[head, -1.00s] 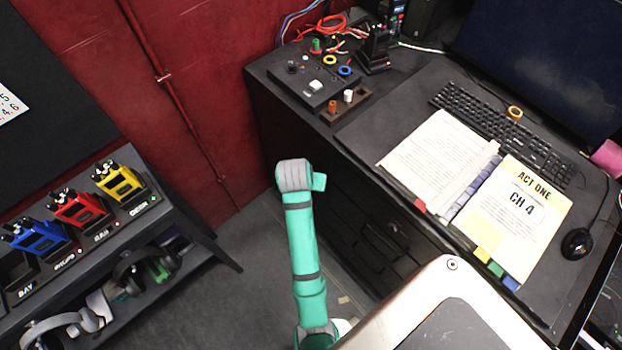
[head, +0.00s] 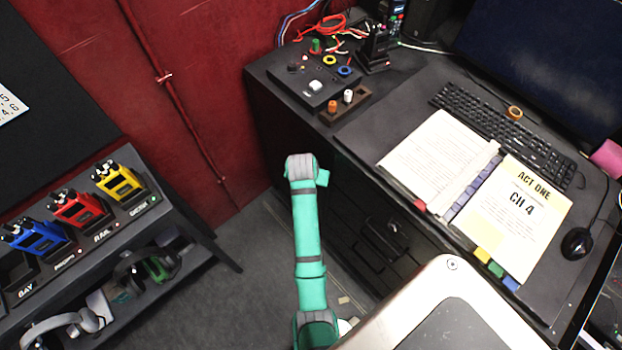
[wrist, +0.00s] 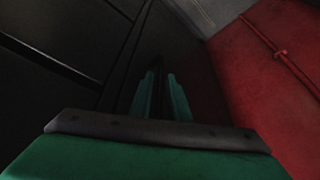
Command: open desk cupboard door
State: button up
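The dark front of the desk (head: 345,205) is on the right of the head view, in deep shadow. I cannot make out the cupboard door's outline or how far it stands open there. My teal arm reaches up in front of it, and my gripper is hidden in that view. In the wrist view my gripper (wrist: 161,95) shows as two teal fingers close together, with a narrow dark gap between them. They lie against dark panels (wrist: 195,70) of the desk front. Whether they touch or hold a handle cannot be told.
A red wall (head: 190,110) stands behind, with free grey floor (head: 265,250) between the desk and a shelf unit (head: 175,225) holding radios and headsets. On the desk lie a script binder (head: 480,190), keyboard (head: 505,130), mouse (head: 577,243) and button box (head: 318,80).

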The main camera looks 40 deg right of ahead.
jog(key=shift+d+f, duration=0.1)
jog(key=shift+f, duration=0.2)
grip_shut()
dwell(1.3)
